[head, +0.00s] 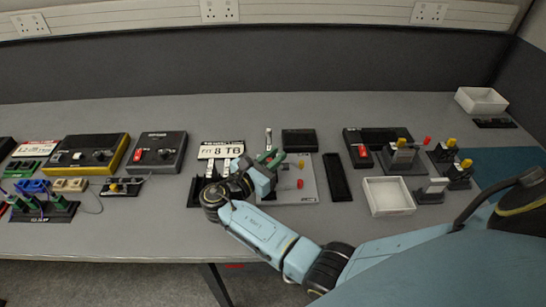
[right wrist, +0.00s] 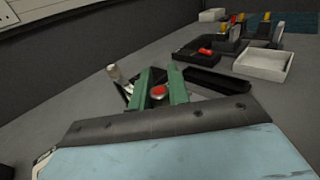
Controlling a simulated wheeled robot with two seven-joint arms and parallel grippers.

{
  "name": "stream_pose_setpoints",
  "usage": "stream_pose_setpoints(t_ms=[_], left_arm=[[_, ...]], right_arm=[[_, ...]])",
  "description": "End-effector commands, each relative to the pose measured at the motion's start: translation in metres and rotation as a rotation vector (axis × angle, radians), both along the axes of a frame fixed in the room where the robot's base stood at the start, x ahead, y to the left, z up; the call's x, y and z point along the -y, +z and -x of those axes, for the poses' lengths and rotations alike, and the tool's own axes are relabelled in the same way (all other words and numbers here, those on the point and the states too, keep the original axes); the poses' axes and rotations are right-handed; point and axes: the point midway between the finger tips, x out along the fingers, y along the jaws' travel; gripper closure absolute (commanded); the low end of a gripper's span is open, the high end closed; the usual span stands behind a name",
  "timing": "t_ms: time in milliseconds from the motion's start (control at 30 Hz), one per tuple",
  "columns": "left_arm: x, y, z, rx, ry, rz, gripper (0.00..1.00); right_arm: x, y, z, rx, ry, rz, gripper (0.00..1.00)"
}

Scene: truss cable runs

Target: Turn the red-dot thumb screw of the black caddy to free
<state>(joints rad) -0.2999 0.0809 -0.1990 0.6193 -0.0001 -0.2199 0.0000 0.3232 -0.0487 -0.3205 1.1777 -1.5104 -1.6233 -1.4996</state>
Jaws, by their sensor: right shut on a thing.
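My gripper hides the screw in the head view. What looks like the black caddy (head: 194,193) lies left of my wrist, partly hidden by it, below a sign reading "FIT 8 TB". I cannot tell the screw's turn angle. My left gripper is not in view.
A black box (head: 300,140) is behind, a narrow black tray (head: 337,178) and a white tray (head: 388,196) to the right. Several devices stand at left. The table's front strip is mostly clear.

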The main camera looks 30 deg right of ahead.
Motion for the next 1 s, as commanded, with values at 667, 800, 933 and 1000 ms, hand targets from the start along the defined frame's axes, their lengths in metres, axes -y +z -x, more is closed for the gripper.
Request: stream_pose_setpoints(t_ms=[667,800,933,1000], left_arm=[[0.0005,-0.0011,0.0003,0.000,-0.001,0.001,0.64],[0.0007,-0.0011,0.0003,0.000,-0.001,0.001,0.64],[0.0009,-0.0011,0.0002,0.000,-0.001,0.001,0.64],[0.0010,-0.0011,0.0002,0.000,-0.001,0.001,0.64]], right_arm=[[0.0005,0.0007,0.0005,0.001,-0.043,0.001,0.76],[0.0006,0.0005,0.0006,0.001,-0.043,0.001,0.60],[0.0006,0.0003,0.0006,0.000,-0.042,0.001,0.60],[0.0006,0.0002,0.0007,0.000,-0.042,0.001,0.60]])
